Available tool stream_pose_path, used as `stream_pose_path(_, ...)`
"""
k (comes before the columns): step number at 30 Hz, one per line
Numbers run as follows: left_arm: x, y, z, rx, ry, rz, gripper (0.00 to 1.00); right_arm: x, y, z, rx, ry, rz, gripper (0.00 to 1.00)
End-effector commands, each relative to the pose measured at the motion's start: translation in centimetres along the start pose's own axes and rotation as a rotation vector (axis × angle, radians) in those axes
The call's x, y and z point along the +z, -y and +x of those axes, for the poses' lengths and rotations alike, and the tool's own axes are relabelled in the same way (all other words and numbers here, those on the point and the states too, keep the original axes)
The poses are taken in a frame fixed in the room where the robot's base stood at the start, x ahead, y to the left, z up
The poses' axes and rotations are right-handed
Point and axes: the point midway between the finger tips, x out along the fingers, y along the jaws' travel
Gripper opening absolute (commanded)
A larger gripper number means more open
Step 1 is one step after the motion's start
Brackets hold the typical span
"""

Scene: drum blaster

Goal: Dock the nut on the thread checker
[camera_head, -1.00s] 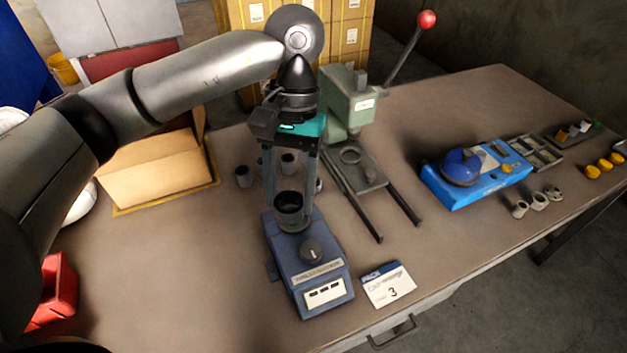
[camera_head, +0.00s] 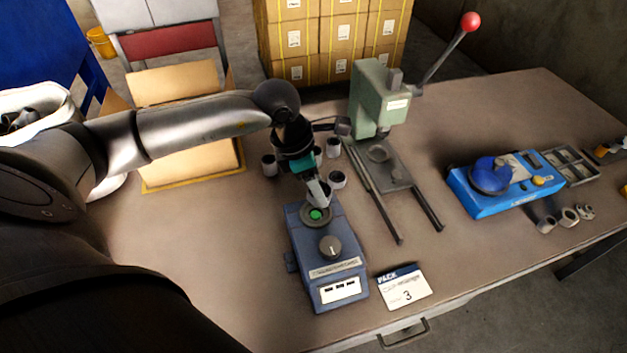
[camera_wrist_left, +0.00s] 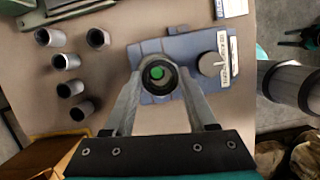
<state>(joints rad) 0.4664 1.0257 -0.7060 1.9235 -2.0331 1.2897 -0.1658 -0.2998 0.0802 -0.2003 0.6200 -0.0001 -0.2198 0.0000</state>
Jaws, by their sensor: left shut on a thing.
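My left gripper (camera_head: 319,198) is shut on the nut, a dark, hollow, ring-like piece. The nut (camera_wrist_left: 147,75) shows between the two fingertips in the left wrist view, with a green disc seen through its opening. The grey-blue box (camera_head: 322,275) with a knob and a front label, apparently the thread checker, is directly below. A green disc (camera_head: 316,214) shows at its far end, right by the fingertips. The fingers mostly hide the nut in the head view, and I cannot tell whether it touches the box. My right gripper is not in view.
Several grey hollow cylinders (camera_head: 337,179) stand behind the box. A green lever press (camera_head: 380,100) with two rails stands to the right. A white card (camera_head: 403,287) lies near the front edge. A bright blue device (camera_head: 510,185) and grey rings (camera_head: 569,217) are farther right.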

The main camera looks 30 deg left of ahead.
Motion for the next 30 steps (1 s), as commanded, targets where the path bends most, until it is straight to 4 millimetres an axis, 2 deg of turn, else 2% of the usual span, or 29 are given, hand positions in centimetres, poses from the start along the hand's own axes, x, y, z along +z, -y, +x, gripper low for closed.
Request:
stream_pose_path(4,-0.6,-0.8,0.1,0.038,0.001,-0.119,0.00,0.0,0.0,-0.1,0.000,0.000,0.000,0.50)
stream_pose_path(11,-0.9,-1.0,0.7,0.050,0.001,-0.160,0.00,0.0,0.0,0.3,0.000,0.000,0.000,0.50)
stream_pose_path(24,-2.1,-0.9,4.7,0.047,0.000,-0.158,0.00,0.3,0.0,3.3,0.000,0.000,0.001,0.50)
stream_pose_path(30,-2.5,-0.9,5.8,0.047,-0.001,-0.158,0.00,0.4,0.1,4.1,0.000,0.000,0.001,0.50)
